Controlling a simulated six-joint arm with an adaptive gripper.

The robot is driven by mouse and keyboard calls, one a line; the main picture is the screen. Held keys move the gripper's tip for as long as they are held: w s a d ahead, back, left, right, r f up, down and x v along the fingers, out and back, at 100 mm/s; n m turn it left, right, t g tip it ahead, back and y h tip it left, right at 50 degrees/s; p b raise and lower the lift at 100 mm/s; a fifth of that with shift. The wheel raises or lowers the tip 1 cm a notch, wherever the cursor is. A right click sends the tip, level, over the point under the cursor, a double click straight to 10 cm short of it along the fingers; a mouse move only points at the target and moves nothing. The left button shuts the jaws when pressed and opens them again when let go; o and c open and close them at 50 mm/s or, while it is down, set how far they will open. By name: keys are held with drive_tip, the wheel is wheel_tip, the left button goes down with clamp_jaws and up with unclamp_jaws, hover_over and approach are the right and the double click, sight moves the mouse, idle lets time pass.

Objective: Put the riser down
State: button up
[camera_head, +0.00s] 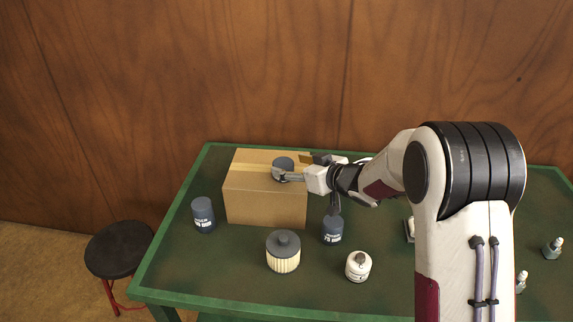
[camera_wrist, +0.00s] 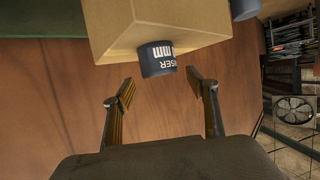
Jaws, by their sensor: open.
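A dark blue riser (camera_head: 284,162) stands on top of the cardboard box (camera_head: 265,203), towards its right side. In the wrist view the picture is inverted, and the riser (camera_wrist: 157,58) shows its white lettering, with its base against the box top (camera_wrist: 115,48). My gripper (camera_head: 284,175) is beside this riser at the box top. In the wrist view its two fingers (camera_wrist: 160,82) are spread, with the riser just beyond the tips and a visible gap around it. Two more dark risers stand on the table, one left of the box (camera_head: 203,214) and one at its front right (camera_head: 332,230).
A cream ribbed canister (camera_head: 283,254) and a white canister (camera_head: 358,266) stand in front of the box on the green table (camera_head: 180,278). Small bottles (camera_head: 552,248) are at the right. A black stool (camera_head: 118,249) stands left. A wooden wall (camera_head: 180,70) rises behind.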

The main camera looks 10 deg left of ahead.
drive_tip(key=v, duration=0.7)
drive_tip(key=shift+s+d, duration=0.15)
drive_tip(key=shift+d, duration=0.05)
drive_tip(key=shift+r, duration=0.2)
idle(0.5)
drive_tip(key=s+d+r+m+t+h, duration=0.1)
drive_tip(key=s+d+r+m+h, duration=0.2)
drive_tip(key=s+d+r+h, duration=0.45)
drive_tip(key=s+d+r+m+t+h, duration=0.1)
drive_tip(key=s+d+r+m+h, duration=0.2)
drive_tip(key=d, duration=0.8)
drive_tip(key=s+f+m+g, duration=0.1)
drive_tip(key=s+g, duration=0.2)
drive_tip(key=s, duration=1.2)
drive_tip(key=s+f+m+g, duration=0.2)
drive_tip(key=s+g, duration=0.1)
drive_tip(key=s, duration=1.1)
drive_tip(key=shift+s+d+f+y, duration=0.3)
drive_tip(key=shift+s+d+y, duration=0.1)
drive_tip(key=shift+y, duration=0.05)
drive_tip(key=shift+o, duration=0.5)
